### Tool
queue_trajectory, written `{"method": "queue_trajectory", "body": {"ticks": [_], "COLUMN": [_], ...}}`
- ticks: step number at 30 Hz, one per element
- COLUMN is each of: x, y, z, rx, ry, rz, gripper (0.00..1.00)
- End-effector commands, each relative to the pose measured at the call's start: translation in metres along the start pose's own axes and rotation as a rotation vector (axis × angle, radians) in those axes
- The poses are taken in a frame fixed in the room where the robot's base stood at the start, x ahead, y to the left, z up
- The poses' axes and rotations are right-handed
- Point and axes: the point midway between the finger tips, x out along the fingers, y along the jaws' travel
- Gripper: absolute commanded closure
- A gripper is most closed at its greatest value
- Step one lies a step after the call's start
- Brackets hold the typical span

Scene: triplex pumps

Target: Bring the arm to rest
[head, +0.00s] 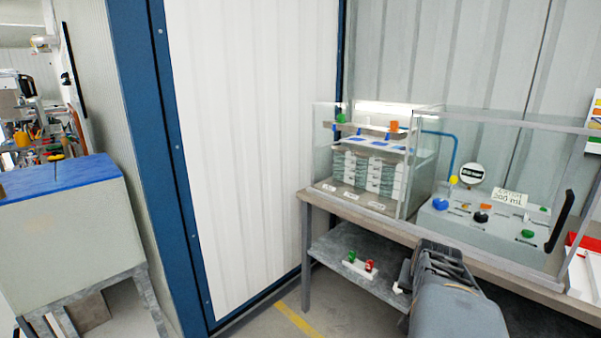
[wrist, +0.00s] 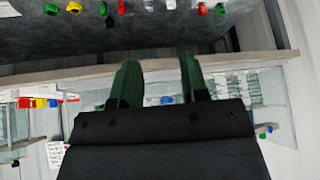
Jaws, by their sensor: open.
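My gripper (wrist: 160,78) shows in the wrist view as two dark green fingers reaching up past a black body. The fingers stand apart with nothing between them. Behind them runs a pale bench edge (wrist: 235,63). In the head view my grey arm (head: 455,295) is at the lower right, in front of the workbench (head: 330,205) and its lower shelf. My fingers cannot be made out clearly in the head view.
On the bench stand a glass case (head: 375,155) with stacked racks and a grey panel (head: 480,225) with coloured knobs. A small holder with green and red pieces (head: 360,265) is on the lower shelf. A blue-topped cabinet (head: 65,210) is at left. Floor shows between.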

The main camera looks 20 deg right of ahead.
Motion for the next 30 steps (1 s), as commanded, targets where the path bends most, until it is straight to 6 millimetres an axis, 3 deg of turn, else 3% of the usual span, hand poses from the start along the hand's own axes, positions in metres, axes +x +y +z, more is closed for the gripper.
{"method": "queue_trajectory", "body": {"ticks": [1, 3, 7, 12, 19, 30], "x": [-0.026, -0.05, -0.093, -0.139, -0.175, -0.18], "y": [-0.036, -0.074, -0.12, -0.156, -0.184, -0.19], "z": [0.016, 0.049, 0.098, 0.133, 0.148, 0.153], "rx": [-0.091, -0.215, -0.437, -0.664, -0.815, -0.846], "ry": [-0.074, -0.172, -0.282, -0.29, -0.25, -0.246], "rz": [-0.047, -0.097, -0.165, -0.251, -0.338, -0.355], "gripper": [0.59, 0.59, 0.59, 0.59, 0.59, 0.59]}}
